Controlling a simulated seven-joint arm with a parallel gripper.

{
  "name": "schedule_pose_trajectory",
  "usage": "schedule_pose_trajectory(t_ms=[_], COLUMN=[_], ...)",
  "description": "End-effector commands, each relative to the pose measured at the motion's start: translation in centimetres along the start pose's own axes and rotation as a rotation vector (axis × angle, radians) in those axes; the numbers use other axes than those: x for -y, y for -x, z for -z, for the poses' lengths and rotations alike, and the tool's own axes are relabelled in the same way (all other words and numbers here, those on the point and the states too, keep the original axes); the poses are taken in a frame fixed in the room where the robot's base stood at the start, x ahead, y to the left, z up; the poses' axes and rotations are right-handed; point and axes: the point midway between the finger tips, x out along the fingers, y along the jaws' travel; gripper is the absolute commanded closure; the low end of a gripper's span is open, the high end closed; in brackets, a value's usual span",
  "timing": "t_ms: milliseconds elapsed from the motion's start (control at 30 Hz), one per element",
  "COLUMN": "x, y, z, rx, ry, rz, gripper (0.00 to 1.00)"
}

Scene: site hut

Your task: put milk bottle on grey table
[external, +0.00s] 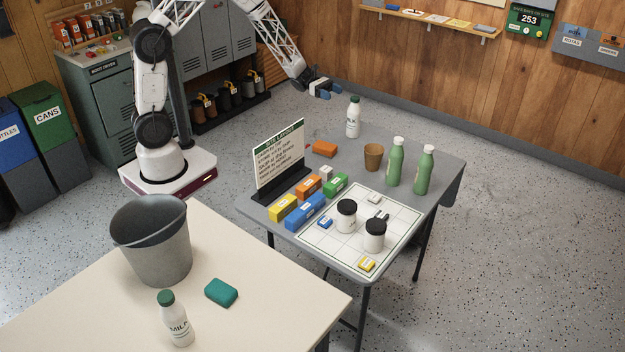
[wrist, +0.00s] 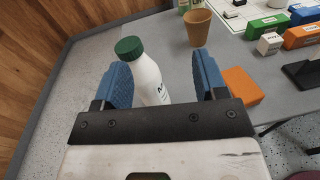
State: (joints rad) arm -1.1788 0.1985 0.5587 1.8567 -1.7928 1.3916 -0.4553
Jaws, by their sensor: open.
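A white milk bottle (external: 176,318) with a green cap and "MILK" on its label stands upright on the cream table (external: 85,305) in front. A similar white bottle (external: 353,118) with a green cap stands upright near the far edge of the grey table (external: 440,165). My gripper (external: 330,90) is above and left of that far bottle, near the grey table's far edge. In the wrist view my gripper (wrist: 160,65) has its blue fingers apart. The white bottle (wrist: 149,78) shows between and beyond them, nearer the left finger; contact cannot be told.
An orange block (external: 324,149), a brown cup (external: 373,157) and two green bottles (external: 396,162) stand near the far bottle. A sign (external: 279,158), coloured blocks, jars (external: 346,216) and a grid mat (external: 325,246) fill the front. A bucket (external: 152,245) and a teal block (external: 221,292) are on the cream table.

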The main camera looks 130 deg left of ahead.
Motion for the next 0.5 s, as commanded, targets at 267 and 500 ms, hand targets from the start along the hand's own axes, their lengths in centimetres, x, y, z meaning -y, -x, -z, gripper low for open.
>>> schedule_pose_trajectory(t_ms=[267,500], x=[9.1,18.1], y=[-6.1,-9.5], z=[-5.3,-9.5], rx=[-0.083,-0.15], ry=[-0.16,-0.335], rz=[0.251,0.483], gripper=[0.34,0.34])
